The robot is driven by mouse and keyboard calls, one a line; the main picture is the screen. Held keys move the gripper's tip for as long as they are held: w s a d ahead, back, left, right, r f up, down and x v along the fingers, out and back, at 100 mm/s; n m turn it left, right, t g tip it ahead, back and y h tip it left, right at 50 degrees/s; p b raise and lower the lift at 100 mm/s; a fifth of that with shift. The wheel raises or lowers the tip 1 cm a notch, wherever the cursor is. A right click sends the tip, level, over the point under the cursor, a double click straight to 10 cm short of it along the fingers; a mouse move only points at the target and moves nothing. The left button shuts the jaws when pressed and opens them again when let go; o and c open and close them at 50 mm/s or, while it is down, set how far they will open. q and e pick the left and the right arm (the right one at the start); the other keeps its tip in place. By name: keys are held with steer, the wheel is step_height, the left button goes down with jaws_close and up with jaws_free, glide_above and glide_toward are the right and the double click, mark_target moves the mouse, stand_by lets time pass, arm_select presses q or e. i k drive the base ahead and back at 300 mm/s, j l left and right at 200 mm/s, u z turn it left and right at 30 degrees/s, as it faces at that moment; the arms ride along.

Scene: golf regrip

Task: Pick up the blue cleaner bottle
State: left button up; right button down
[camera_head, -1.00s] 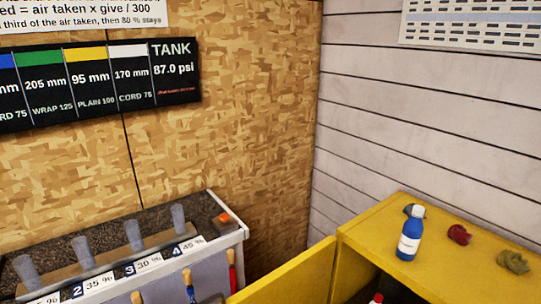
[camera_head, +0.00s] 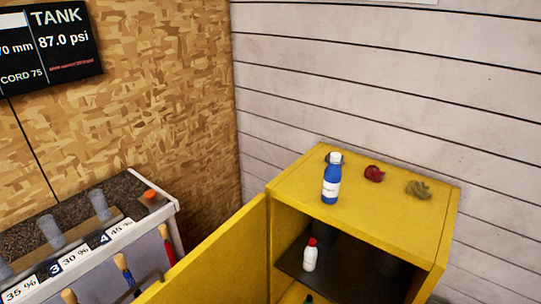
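The blue cleaner bottle (camera_head: 331,180) stands upright on top of the yellow cabinet (camera_head: 400,219), near its front left part. It has a white cap and a white label. Neither of my grippers shows in the head view.
A dark grey lump (camera_head: 341,157), a red lump (camera_head: 374,173) and an olive lump (camera_head: 418,189) lie near the bottle. The cabinet door (camera_head: 215,262) stands open to the left. A white bottle with red cap (camera_head: 310,256) is on the shelf inside. A bench (camera_head: 150,222) stands left.

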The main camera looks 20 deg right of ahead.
mark_target(332, 176)
steer(key=z, duration=1.2)
